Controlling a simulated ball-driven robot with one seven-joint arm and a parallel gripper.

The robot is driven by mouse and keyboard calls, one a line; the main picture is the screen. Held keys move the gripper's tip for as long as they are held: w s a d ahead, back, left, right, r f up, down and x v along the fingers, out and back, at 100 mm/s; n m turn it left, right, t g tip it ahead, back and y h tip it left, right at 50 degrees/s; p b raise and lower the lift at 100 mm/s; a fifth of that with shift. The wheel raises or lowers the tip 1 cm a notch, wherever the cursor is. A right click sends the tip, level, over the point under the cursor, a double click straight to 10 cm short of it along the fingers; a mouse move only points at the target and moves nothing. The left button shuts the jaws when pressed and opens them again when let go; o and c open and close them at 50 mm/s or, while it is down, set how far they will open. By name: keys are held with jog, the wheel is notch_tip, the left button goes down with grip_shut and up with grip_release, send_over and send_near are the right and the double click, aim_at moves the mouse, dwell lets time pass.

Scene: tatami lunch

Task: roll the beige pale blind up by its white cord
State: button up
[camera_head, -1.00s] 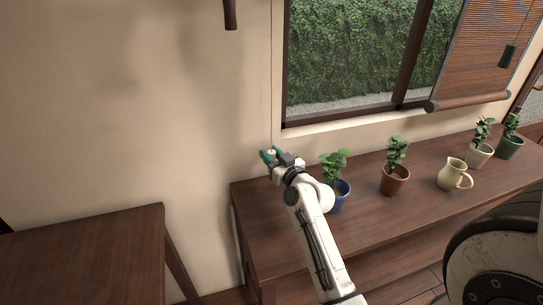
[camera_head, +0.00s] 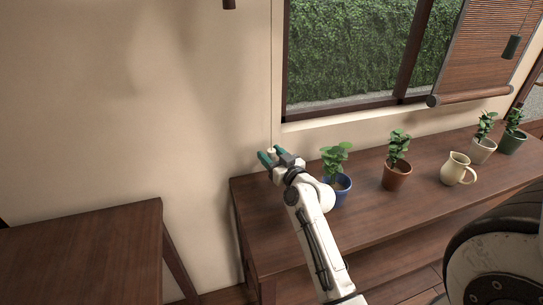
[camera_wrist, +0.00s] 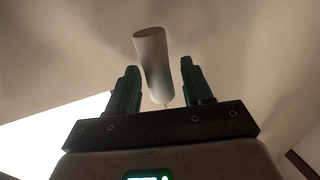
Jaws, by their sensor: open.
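The white cord (camera_head: 272,80) hangs as a thin pale line down the wall, left of the window. A white cylindrical pull (camera_head: 271,150) is at its lower end. My gripper (camera_head: 270,156) is open at the pull, with its dark green fingers on either side. In the wrist view the pull (camera_wrist: 153,62) stands between the two fingers of my gripper (camera_wrist: 159,68), slightly tilted, with gaps on both sides. The beige pale blind itself cannot be made out in either view.
A brown slatted blind (camera_head: 488,55) with a dark green pull (camera_head: 512,47) hangs at the right. Below my gripper, a wooden bench (camera_head: 300,225) holds a blue pot (camera_head: 338,192), a brown pot (camera_head: 397,178), a cream jug (camera_head: 457,169) and other plants. A wooden table (camera_head: 80,250) stands lower left.

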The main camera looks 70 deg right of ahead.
jog(key=b+v, duration=0.1)
jog(key=v, duration=0.9)
jog(key=shift+s+a+b, duration=0.2)
jog(key=shift+s+b, duration=0.1)
jog(key=shift+b, duration=0.1)
